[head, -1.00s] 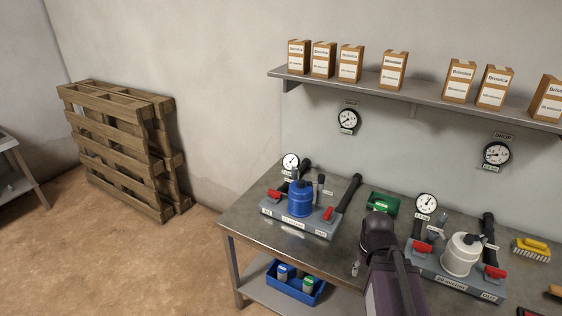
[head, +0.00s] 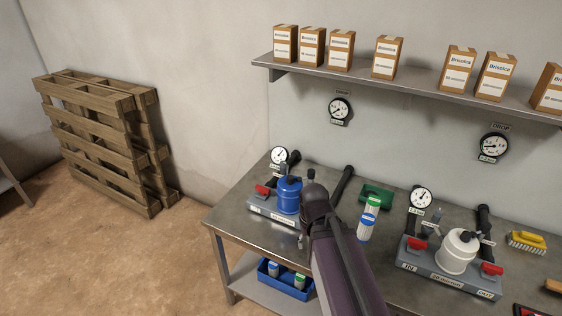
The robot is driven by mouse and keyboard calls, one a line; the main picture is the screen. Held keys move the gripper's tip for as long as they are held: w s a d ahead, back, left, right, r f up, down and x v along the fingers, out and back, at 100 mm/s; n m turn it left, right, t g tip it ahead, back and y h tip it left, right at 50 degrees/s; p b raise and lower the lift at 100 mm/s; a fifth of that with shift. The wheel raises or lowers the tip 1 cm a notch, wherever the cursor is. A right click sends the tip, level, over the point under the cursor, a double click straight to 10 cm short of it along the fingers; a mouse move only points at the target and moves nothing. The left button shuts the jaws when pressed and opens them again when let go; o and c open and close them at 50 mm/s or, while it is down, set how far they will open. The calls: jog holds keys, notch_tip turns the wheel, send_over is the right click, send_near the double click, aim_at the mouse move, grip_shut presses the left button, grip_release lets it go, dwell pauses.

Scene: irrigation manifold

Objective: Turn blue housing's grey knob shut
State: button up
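The blue housing (head: 288,198) stands upright on a grey manifold block (head: 262,212) at the left of the bench. A red lever (head: 263,190) is at the block's left; its right end is hidden behind my arm. A small grey fitting (head: 284,170) shows behind the housing's cap, but I cannot make out clearly whether it is the grey knob or how it is turned. My arm is just right of the housing. Only a small metallic bit of what seems to be my gripper (head: 301,241) shows beside the arm, at the bench's front; its fingers cannot be made out.
A white housing (head: 458,252) with red levers stands on a second block to the right. A gauge (head: 279,155) stands behind the blue housing. A blue bin (head: 285,280) is on the lower shelf.

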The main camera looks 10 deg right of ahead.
jog(key=shift+a, duration=0.1)
jog(key=shift+o, duration=1.2)
jog(key=shift+w, duration=0.1)
notch_tip(320, 180, up, 10)
jog(key=m+p, duration=1.1)
jog(key=m, duration=0.3)
send_over(283, 163)
jog(key=shift+w+r, duration=0.2)
jog(key=shift+f+b, duration=0.2)
jog(key=shift+b, duration=0.3)
notch_tip(283, 163, down, 13)
jog(key=b, duration=1.3)
jog(key=shift+f, duration=0.2)
